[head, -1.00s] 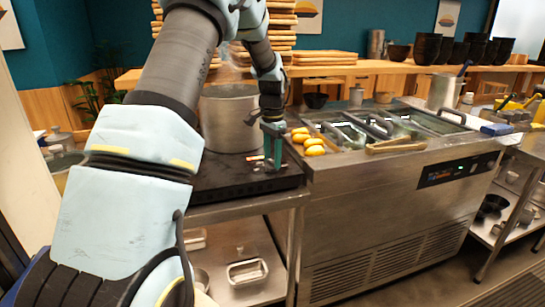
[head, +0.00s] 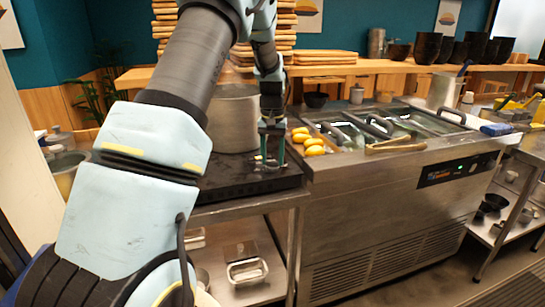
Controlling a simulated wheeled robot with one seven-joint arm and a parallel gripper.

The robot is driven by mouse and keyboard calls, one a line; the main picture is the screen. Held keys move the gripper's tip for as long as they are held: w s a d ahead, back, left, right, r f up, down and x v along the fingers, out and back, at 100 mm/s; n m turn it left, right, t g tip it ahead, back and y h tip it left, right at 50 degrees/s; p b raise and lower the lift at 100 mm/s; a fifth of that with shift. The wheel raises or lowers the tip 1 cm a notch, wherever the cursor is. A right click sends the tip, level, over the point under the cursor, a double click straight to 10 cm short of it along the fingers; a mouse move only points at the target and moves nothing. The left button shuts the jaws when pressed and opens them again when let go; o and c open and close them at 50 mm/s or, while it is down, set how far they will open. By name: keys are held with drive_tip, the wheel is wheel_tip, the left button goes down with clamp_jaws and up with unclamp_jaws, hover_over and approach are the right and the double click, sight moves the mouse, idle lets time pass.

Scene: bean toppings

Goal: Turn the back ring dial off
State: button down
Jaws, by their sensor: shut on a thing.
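My gripper (head: 271,160) is in the head view, pointing down at the right part of the black cooktop (head: 230,182). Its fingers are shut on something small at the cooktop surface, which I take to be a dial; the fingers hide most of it. I cannot tell which dial it is or how far it is turned. A large steel pot (head: 233,120) stands on the cooktop, just left of my gripper and partly behind my arm.
Yellow items (head: 308,141) sit right of my gripper at the edge of the steel topping counter (head: 390,185). Tongs (head: 395,145) lie on that counter. A wooden shelf (head: 380,68) runs behind. A steel pan (head: 247,271) is on the rack below.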

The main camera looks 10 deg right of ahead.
sight(272, 161)
drive_tip(key=shift+n, duration=0.4)
drive_tip(key=shift+c, duration=1.4)
unclamp_jaws()
drive_tip(key=shift+r, duration=0.1)
wheel_tip(272, 161, up, 11)
drive_tip(key=b, duration=0.2)
drive_tip(key=shift+f, duration=0.2)
drive_tip(key=s+a+f, duration=0.4)
drive_tip(key=s+a, duration=0.6)
drive_tip(key=s, duration=0.1)
drive_tip(key=s+a+f+n+t, duration=0.1)
drive_tip(key=s+a+f, duration=0.4)
drive_tip(key=s+a, duration=0.5)
drive_tip(key=shift+s+a+n+t, duration=0.3)
drive_tip(key=shift+s, duration=0.55)
